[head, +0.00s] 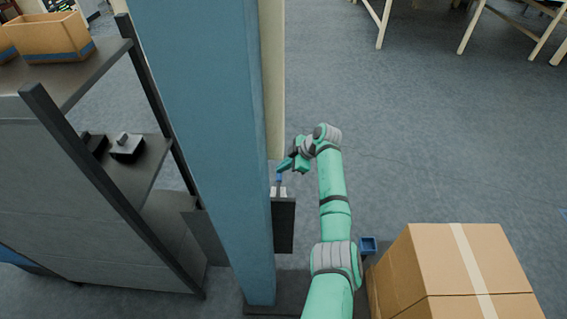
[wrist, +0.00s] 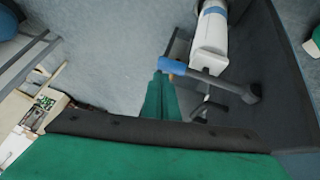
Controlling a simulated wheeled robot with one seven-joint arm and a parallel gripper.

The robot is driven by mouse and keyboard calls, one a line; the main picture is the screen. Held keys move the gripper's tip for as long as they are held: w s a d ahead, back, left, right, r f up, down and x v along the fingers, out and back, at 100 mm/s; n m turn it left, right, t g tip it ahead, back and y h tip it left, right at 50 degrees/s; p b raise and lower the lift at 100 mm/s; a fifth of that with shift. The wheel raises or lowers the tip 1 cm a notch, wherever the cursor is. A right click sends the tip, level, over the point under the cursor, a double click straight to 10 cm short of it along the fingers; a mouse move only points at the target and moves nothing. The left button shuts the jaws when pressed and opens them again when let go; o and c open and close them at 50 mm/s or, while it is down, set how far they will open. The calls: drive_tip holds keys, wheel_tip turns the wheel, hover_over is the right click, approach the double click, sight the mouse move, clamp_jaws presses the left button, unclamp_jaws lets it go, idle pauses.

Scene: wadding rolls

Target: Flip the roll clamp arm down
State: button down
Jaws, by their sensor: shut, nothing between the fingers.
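The roll clamp arm (wrist: 212,79) is a dark grey lever with a blue grip (wrist: 172,65) at its free end and a dark pivot at its right end in the wrist view. In the head view its blue end (head: 279,178) shows just below my gripper (head: 286,165). In the wrist view the green fingers of my gripper (wrist: 160,82) are together and empty. Their tips are right beside the blue grip; I cannot tell whether they touch it. The far side of the clamp is hidden.
A blue post (head: 215,150) stands close left of my gripper, beside a dark panel (head: 284,228). A grey shelf rack (head: 80,78) is at the left. A taped cardboard box (head: 430,270) is at the lower right. Open floor lies beyond on the right.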

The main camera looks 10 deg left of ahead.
drive_tip(key=shift+w+f, duration=0.1)
drive_tip(key=shift+f, duration=0.55)
drive_tip(key=w+v, duration=0.1)
drive_tip(key=v, duration=0.9)
drive_tip(key=shift+w+a+r, duration=0.2)
drive_tip(key=shift+w+a, duration=0.05)
drive_tip(key=shift+w, duration=0.2)
drive_tip(key=shift+f, duration=0.1)
